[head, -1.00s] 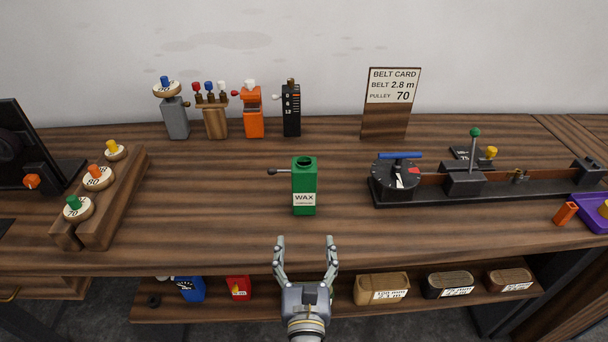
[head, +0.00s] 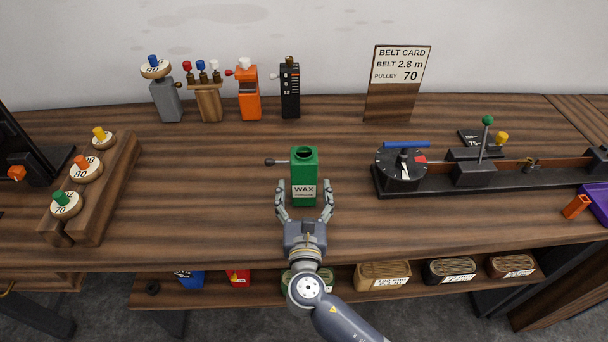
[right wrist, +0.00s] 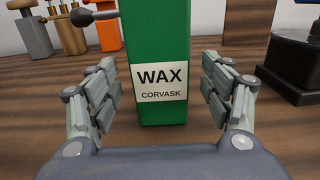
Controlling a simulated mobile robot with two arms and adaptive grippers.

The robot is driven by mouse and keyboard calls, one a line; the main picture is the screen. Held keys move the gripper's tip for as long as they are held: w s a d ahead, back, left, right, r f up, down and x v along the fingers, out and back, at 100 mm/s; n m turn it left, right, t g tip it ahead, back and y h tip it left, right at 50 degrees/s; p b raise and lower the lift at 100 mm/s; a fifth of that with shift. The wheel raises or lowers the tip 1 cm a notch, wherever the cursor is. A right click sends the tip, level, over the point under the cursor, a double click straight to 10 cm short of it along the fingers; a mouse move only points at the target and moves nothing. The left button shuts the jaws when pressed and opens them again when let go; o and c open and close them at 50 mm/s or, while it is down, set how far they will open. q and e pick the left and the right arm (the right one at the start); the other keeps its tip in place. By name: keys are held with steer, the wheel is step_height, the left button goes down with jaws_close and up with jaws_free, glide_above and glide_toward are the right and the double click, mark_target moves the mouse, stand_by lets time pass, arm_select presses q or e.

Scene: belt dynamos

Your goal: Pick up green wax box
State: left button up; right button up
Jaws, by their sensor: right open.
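The green wax box (head: 304,172) stands upright on the wooden bench, with a white WAX label facing me and a dark round opening on top. A dark knobbed lever (head: 272,162) sticks out from its left side. My right gripper (head: 304,192) is open, its fingertips just in front of the box and to either side of its lower part. In the right wrist view the box (right wrist: 158,60) stands between and beyond the open fingers (right wrist: 162,92), with a gap visible on both sides. My left gripper is not in view.
A pulley rack (head: 96,200) stands at left. Grey, wooden, orange (head: 248,96) and black (head: 290,92) holders line the back near the belt card (head: 398,84). A black bench rig (head: 470,178) lies to the right. The bench around the box is clear.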

mark_target(304, 190)
steer(key=w, duration=0.3)
steer(key=shift+w+r+p, duration=0.15)
steer(key=shift+w+p, duration=0.05)
steer(key=shift+p, duration=0.15)
steer(key=shift+w+d, duration=0.1)
steer(key=shift+w, duration=0.25)
steer(key=shift+s, duration=0.1)
steer(key=shift+c, duration=0.5)
steer(key=c, duration=1.4)
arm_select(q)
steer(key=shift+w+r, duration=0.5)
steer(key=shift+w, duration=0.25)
arm_select(e)
steer(key=shift+r, duration=0.1)
steer(key=shift+r, duration=0.55)
step_height(304, 190, up, 2)
steer(key=shift+r, duration=0.2)
arm_select(q)
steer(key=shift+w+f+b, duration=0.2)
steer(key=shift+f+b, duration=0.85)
steer(key=shift+b, duration=0.05)
arm_select(e)
steer(key=s+r, duration=0.1)
steer(key=s, duration=1.5)
steer(key=shift+a+r, duration=0.2)
steer(key=shift+a, duration=0.2)
